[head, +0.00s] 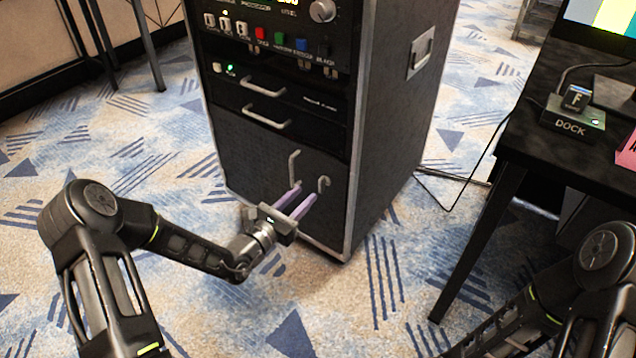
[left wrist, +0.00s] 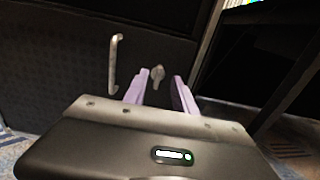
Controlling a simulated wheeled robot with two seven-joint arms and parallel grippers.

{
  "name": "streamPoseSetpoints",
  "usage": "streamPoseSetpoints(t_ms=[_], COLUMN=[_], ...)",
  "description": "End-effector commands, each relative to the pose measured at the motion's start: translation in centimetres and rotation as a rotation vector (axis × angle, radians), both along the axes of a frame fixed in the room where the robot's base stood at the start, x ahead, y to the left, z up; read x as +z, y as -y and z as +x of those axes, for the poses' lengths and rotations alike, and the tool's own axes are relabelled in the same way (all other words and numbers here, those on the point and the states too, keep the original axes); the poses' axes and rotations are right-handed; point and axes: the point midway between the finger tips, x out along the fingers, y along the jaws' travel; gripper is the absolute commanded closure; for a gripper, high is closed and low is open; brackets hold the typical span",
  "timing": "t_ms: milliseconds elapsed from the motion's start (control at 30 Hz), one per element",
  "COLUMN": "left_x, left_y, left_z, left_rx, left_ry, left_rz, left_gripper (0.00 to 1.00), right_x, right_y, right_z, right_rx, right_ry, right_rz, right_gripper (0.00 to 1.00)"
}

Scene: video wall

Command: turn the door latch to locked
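The door latch (head: 323,183) is a small metal lever on the lower black door (head: 250,170) of the rack case, right of the upright door handle (head: 293,165). In the left wrist view the latch (left wrist: 157,76) shows between the fingertips, beyond them, with its lever hanging roughly downward. My left gripper (head: 304,192) has two purple fingers pointing at the door. The fingers are apart with nothing between them; in the left wrist view the gripper (left wrist: 161,78) is also open. Whether a finger touches the latch I cannot tell. My right gripper is out of view.
The rack case (head: 400,120) has drawers with handles (head: 265,120) above the door. A black table (head: 560,150) with a dock (head: 574,117) and a monitor stands at right. A cable lies on the floor between them. Patterned carpet is free at left and in front.

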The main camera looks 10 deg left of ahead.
Motion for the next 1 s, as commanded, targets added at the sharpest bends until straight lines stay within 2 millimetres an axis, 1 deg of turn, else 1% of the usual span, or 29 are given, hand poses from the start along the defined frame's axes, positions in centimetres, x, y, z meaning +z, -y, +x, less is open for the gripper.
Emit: streamPoseSetpoints(t_ms=[167,400,500,600,833,1000], left_x=[-0.2,-0.3,-0.2,-0.1,0.0,0.0], left_y=[1.0,2.3,2.6,2.8,2.7,2.7], left_z=[2.1,5.5,6.3,6.6,6.7,6.6], left_rx=[-0.002,-0.002,-0.002,-0.002,-0.002,-0.002], left_ry=[0.002,0.001,0.001,0.000,0.000,0.000], left_rz=[-0.002,0.000,-0.001,-0.001,-0.001,-0.001], left_gripper=[0.67,0.67,0.67,0.67,0.67,0.81], right_x=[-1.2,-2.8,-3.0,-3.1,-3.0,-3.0], right_y=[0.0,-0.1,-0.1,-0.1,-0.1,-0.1], right_z=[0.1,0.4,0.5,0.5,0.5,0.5], right_rx=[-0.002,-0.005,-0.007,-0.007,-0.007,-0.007], right_ry=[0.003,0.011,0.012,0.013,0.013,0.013], right_rz=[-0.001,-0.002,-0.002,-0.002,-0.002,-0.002], right_gripper=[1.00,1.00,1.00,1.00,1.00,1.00])
